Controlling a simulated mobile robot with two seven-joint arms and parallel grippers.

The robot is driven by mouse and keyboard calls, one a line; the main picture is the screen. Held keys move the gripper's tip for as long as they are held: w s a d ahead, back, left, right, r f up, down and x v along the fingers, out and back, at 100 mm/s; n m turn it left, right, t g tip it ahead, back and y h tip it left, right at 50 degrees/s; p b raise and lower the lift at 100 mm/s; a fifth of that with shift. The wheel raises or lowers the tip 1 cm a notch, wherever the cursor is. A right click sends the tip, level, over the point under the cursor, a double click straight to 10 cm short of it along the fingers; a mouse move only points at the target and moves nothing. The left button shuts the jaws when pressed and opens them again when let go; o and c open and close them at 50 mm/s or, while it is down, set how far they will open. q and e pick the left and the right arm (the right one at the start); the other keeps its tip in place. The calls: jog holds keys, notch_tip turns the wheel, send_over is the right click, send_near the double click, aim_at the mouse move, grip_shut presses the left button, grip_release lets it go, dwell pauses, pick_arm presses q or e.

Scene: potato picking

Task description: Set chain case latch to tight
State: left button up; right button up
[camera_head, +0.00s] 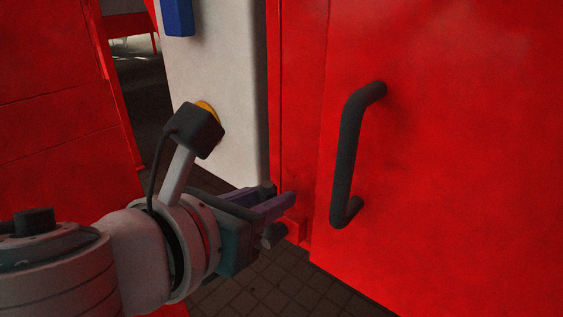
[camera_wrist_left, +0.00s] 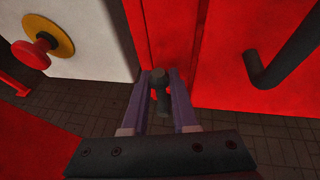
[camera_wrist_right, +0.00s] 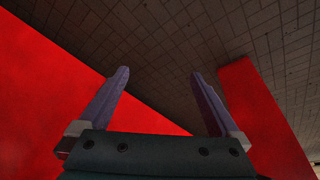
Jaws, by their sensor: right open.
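The chain case latch shows in the head view as a dark, short round handle (camera_head: 273,236) beside a small red block (camera_head: 295,228) at the low left edge of the red case panel. My left gripper (camera_head: 285,203) is right at the latch, pointing at the panel. In the left wrist view, the dark handle (camera_wrist_left: 159,84) lies between the narrowly spaced fingers (camera_wrist_left: 160,78) as seen from there. Whether they touch it I cannot tell. My right gripper (camera_wrist_right: 160,85) is open with nothing between its fingers, and the head view does not show it.
A black bar handle (camera_head: 347,155) stands out from the red panel (camera_head: 450,150), right of the latch. A white panel (camera_head: 215,90) carries a red knob on a yellow disc (camera_wrist_left: 62,40). A red wall (camera_wrist_right: 30,100) is near my right gripper. Paved floor (camera_head: 270,285) lies below.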

pick_arm(q)
grip_shut()
dwell(1.0)
